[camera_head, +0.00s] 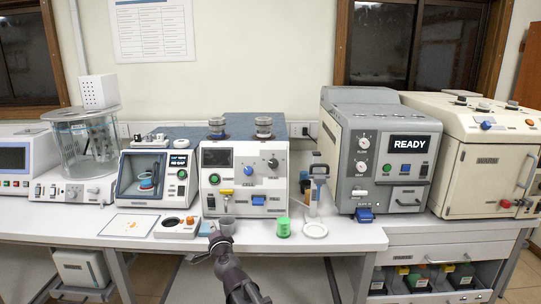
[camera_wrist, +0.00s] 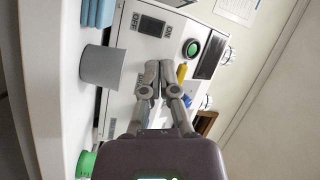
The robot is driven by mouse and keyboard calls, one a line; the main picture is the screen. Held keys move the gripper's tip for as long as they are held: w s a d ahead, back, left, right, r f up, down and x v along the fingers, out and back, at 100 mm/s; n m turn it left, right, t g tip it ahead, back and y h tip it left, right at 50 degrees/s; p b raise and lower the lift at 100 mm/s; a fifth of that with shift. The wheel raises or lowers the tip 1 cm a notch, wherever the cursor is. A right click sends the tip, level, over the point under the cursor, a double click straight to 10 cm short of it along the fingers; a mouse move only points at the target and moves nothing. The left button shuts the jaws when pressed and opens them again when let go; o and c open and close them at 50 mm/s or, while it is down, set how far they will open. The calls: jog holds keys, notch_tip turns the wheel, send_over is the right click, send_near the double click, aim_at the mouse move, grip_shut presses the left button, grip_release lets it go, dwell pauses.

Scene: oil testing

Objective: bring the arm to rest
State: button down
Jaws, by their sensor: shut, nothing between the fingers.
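My gripper (camera_head: 217,236) is at the front edge of the bench in the head view, with my arm reaching up from the bottom. In the wrist view its two fingers (camera_wrist: 158,70) are shut together with nothing between them. A grey cup (camera_head: 227,224) stands on the bench right by the fingertips in the head view. In the wrist view the same grey cup (camera_wrist: 103,67) is to the left of the fingers, with a visible gap.
A white bench machine (camera_head: 245,180) stands behind the gripper. A green container (camera_head: 283,228) and a white dish (camera_head: 315,230) are to the right. A grey machine reading READY (camera_head: 380,150) is farther right. A white block with a round opening (camera_head: 176,228) is to the left.

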jog(key=s+d+f+n+g+h, duration=0.1)
jog(key=s+d+f+n+g, duration=0.4)
jog(key=d+f, duration=0.3)
jog(key=s+d+f+n+g, duration=0.4)
jog(key=d+f+n+g, duration=0.15)
jog(key=d, duration=0.45)
jog(key=s+d+f+m+g+h, duration=0.1)
jog(key=s+d+f+g+h, duration=0.2)
jog(key=s+d, duration=0.45)
jog(key=s+d+f+g+h, duration=0.3)
jog(key=s+d, duration=0.2)
jog(key=d, duration=0.5)
notch_tip(320, 180, up, 13)
jog(key=p, duration=1.2)
jog(key=shift+f, duration=0.2)
